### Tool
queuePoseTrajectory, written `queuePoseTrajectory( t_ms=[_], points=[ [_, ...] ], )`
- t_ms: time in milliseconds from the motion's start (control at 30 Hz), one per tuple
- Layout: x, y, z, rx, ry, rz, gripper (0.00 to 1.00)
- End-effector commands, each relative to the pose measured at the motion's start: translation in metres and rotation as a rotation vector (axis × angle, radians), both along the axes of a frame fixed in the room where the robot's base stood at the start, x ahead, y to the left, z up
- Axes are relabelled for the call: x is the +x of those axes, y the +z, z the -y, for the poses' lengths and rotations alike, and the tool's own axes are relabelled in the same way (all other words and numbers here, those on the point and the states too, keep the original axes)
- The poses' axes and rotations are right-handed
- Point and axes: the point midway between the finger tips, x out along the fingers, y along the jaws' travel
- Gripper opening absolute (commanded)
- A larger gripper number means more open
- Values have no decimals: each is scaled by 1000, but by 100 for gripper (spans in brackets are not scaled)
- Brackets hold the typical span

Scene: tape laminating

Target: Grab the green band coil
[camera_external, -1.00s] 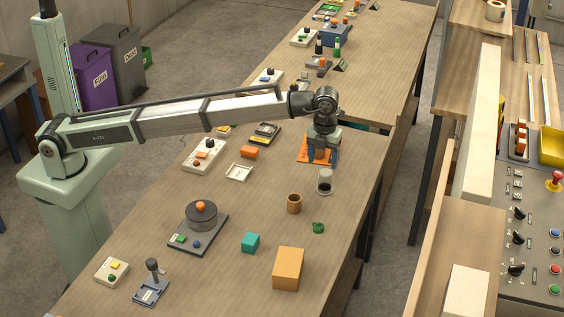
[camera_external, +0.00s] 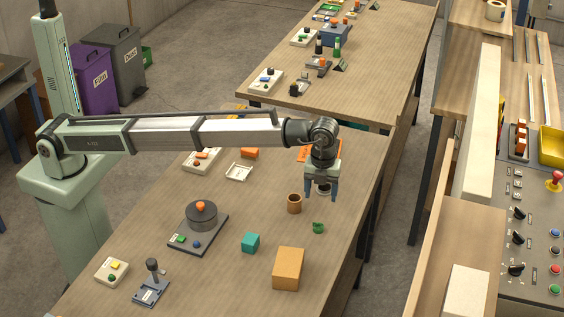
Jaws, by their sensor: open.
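The green band coil (camera_external: 318,227) is a small dark green ring-like piece lying on the near table, right of the brown cup. My gripper (camera_external: 321,198) points down with its fingers apart and nothing seen between them. In the picture it is just above and behind the green coil, apart from it. Its exact height over the table is hard to tell.
A brown cup (camera_external: 294,204) stands left of the coil. A teal cube (camera_external: 251,242) and an orange-tan box (camera_external: 288,268) stand nearer the camera. The table's right edge (camera_external: 363,228) is close by.

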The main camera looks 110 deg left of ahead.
Motion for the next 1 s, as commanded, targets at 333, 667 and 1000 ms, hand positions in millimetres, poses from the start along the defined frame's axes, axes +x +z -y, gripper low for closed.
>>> queuePoseTrajectory(
  t_ms=[333,667,1000],
  points=[
    [-1,-58,0,0,-2,-2,68],
    [0,-80,1,0,-2,-1,68],
    [-1,-120,3,0,-2,-2,68]
  ],
)
